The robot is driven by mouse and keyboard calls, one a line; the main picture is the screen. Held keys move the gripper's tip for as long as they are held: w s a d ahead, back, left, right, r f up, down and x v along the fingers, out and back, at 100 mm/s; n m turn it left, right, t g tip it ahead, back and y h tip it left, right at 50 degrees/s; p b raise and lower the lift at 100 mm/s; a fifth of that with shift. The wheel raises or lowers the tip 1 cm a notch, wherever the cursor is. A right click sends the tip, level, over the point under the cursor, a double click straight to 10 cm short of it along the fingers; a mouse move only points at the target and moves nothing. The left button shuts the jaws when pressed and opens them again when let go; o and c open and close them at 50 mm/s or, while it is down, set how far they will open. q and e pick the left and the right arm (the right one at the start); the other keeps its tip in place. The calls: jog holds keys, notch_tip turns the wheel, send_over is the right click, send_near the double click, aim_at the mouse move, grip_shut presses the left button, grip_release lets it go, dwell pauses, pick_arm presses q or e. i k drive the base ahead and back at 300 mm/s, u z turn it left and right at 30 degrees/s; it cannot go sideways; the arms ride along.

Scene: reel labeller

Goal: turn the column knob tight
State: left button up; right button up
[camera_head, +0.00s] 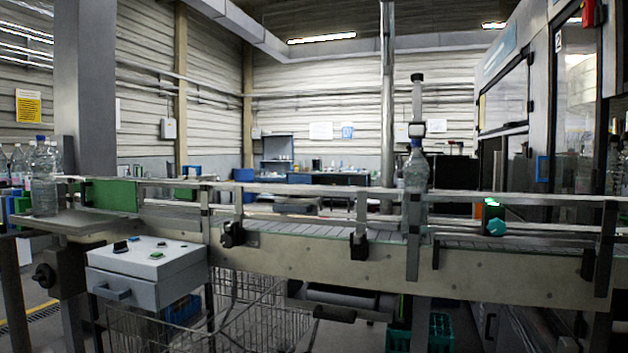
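I cannot tell which part is the column knob. Black knob-like clamps sit on the conveyor's front side, one left of the middle (232,234) and one nearer the column (360,246). A teal rounded knob-like part (495,228) shows right of the column. Whether any is tight cannot be seen. Neither of my grippers is in view.
The conveyor (300,260) with its guide rails crosses the whole view. A clear bottle (416,172) stands on it behind the column. A grey control box (148,265) juts out at left above a wire cart (250,310). A glass-doored machine (550,130) stands at right.

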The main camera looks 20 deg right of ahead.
aim_at(417, 77)
jog(key=u, duration=0.75)
jog(key=i, duration=0.4)
jog(key=z, duration=1)
jog(key=i, duration=1.1)
jog(key=z, duration=1.3)
jog(key=i, duration=0.25)
jog(key=u, duration=0.4)
jog(key=k, duration=0.25)
jog(key=u, duration=0.05)
